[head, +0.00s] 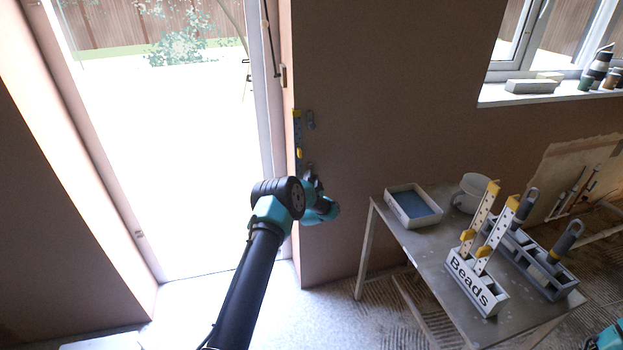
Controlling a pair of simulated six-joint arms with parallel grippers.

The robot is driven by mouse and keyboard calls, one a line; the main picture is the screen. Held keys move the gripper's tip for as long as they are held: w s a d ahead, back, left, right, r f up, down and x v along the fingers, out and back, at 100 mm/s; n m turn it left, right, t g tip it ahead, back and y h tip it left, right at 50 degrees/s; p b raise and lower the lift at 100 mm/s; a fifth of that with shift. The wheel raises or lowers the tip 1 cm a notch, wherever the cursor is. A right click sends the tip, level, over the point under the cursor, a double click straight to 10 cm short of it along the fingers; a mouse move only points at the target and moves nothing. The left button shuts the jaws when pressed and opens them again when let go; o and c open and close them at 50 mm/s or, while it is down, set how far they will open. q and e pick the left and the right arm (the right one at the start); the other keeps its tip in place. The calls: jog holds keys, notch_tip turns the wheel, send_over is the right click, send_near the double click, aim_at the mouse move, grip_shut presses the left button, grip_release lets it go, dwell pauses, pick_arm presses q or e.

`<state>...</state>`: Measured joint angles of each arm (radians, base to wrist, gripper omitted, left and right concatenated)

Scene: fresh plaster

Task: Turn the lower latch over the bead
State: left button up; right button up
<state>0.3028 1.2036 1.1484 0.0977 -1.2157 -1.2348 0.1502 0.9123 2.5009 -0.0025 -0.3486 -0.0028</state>
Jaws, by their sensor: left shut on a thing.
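The bead (298,130), a pale perforated strip with yellow parts, stands upright along the corner of the plastered wall beside the door opening. My left gripper (308,173) is at the bead's lower end, shut on what seems to be the lower latch. My gripper and wrist cover the lower latch, so its angle and whether it lies over the bead cannot be told. My right gripper is not in view; only a teal bit of my own shows at the bottom right corner.
A metal table (410,240) at right bears a tray with a blue pad (413,207), a mug (469,192), a "Beads" rack (476,285) holding two more beads, and a grey tool holder (530,260). The wall between bead and table is bare.

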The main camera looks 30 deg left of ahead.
pick_arm(q)
jog(key=shift+n, duration=0.6)
jog(key=n+y, duration=0.2)
jog(key=n, duration=0.2)
jog(key=shift+w+n, duration=0.1)
jog(key=shift+n, duration=0.2)
jog(key=n+g+y, duration=0.1)
jog(key=n, duration=0.2)
jog(key=n+g+y, duration=0.1)
jog(key=n+y, duration=0.1)
jog(key=n, duration=0.1)
jog(key=shift+r+n+g+y, duration=0.1)
jog(key=shift+n+g+y, duration=0.2)
jog(key=shift+n+g, duration=0.1)
jog(key=shift+c, duration=0.2)
jog(key=n+g+y, duration=0.1)
jog(key=n, duration=0.2)
jog(key=n+g+y, duration=0.1)
jog(key=n, duration=0.2)
jog(key=shift+w+n+g, duration=0.1)
jog(key=shift+n+g, duration=0.3)
jog(key=n+g, duration=0.1)
jog(key=n, duration=0.2)
jog(key=n+g, duration=0.2)
jog(key=n, duration=0.1)
jog(key=shift+r+y, duration=0.1)
jog(key=shift+y, duration=0.2)
jog(key=o, duration=0.9)
